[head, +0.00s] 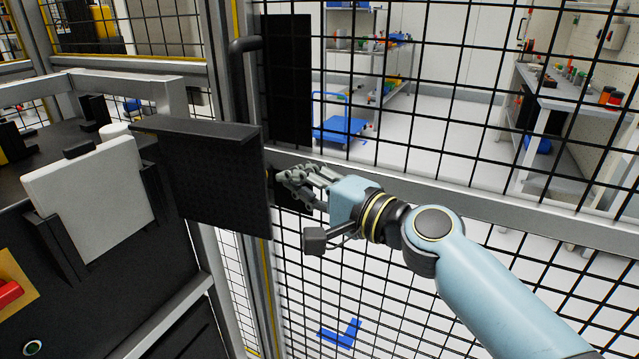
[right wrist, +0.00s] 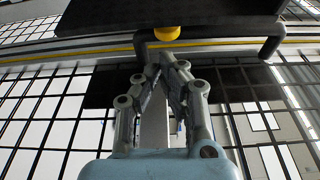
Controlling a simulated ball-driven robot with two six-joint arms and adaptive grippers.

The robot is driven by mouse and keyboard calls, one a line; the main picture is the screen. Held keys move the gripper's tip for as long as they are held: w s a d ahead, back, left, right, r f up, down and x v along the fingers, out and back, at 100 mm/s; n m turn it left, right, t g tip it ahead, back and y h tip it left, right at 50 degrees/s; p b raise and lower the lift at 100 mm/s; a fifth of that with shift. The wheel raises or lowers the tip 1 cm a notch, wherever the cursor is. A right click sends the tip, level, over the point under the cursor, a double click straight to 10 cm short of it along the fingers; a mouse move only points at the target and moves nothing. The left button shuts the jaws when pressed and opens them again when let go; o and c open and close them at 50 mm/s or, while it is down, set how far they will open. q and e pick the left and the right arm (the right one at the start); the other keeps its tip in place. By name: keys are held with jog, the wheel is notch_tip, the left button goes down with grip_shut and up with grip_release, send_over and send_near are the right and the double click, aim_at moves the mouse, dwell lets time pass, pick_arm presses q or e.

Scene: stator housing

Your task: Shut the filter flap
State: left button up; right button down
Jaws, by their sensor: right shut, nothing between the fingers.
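A black dotted panel with a lip along its top, which looks like the filter flap (head: 215,185), stands out beside the machine, to the right of a white filter block (head: 90,195). The white block sits upright in a black holder and its face is uncovered. My right gripper (head: 284,178) is shut and empty, just right of the panel's right edge in the head view. Whether it touches the panel cannot be told. My left gripper is not in view.
A black mesh fence (head: 480,120) with grey posts and rails stands close behind and right of my right gripper. A dark handle (head: 244,45) is on the post above the panel. A red switch on a yellow plate (head: 12,290) is at the lower left.

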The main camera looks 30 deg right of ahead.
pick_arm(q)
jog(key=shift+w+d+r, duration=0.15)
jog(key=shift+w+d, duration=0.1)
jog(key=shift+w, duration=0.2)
pick_arm(e)
jog(key=x, duration=0.2)
jog(key=shift+w+a, duration=0.2)
jog(key=shift+w, duration=0.15)
jog(key=shift+s, duration=0.1)
